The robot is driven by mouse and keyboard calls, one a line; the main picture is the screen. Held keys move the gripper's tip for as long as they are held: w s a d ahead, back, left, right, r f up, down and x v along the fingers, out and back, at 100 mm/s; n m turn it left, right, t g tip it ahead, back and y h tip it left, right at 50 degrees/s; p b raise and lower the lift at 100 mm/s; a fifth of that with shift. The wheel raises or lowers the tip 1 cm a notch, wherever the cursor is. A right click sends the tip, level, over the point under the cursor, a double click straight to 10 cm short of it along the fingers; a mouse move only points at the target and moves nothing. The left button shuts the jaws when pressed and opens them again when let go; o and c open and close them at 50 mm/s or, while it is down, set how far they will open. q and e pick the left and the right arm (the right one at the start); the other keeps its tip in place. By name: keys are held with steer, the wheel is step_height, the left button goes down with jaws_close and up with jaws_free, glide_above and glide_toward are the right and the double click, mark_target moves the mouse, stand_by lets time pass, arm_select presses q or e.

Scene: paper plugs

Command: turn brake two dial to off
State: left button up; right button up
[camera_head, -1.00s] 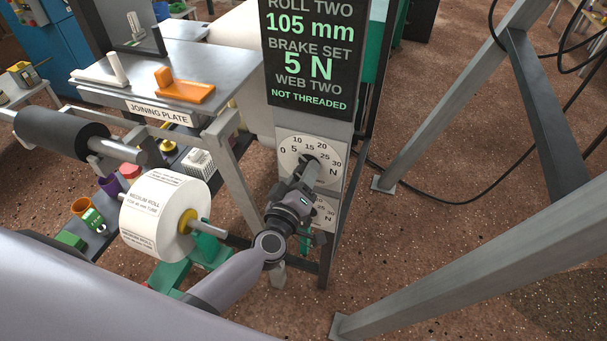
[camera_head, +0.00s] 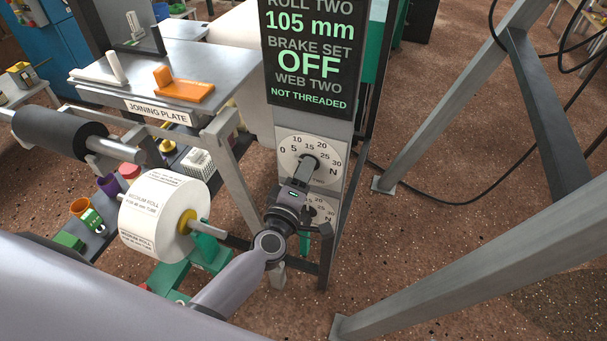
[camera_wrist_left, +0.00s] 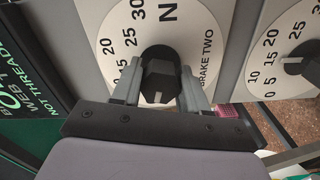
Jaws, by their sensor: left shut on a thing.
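The brake two dial (camera_head: 322,150) is a white round scale marked 0 to 30 N on the grey panel. Its black knob (camera_wrist_left: 160,78) sits at the centre, beside the printed words BRAKE TWO in the left wrist view. My left gripper (camera_head: 304,172) is shut on this knob, one grey finger on each side of it. The fingers also show in the left wrist view (camera_wrist_left: 160,88). The display (camera_head: 310,50) above the dial reads BRAKE SET OFF in green. Part of the scale is hidden behind the gripper. My right gripper is not in view.
A second dial (camera_head: 324,208) sits just below, partly hidden by my wrist; its knob shows in the left wrist view (camera_wrist_left: 300,62). A white paper roll (camera_head: 155,215) and the joining plate (camera_head: 200,60) stand to the left. Grey frame legs (camera_head: 460,95) stand to the right.

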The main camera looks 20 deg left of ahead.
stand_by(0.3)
arm_select(q)
steer(key=o, duration=1)
steer(key=shift+c, duration=0.2)
steer(key=s, duration=0.7)
steer(key=shift+s+a, duration=0.15)
steer(key=s+a+f+m+g+p, duration=0.2)
steer(key=s+f+m+g, duration=0.1)
steer(key=s+m, duration=0.5)
steer(key=s+a+f+m+g+h+p, duration=0.1)
steer(key=s+a+f+m+g+p, duration=0.1)
steer(key=s+m, duration=0.7)
steer(key=f+g+p, duration=0.1)
steer(key=g, duration=0.1)
steer(key=shift+a+g+h+p, duration=0.2)
steer(key=shift+g+h+p, duration=0.1)
steer(key=shift+p, duration=0.05)
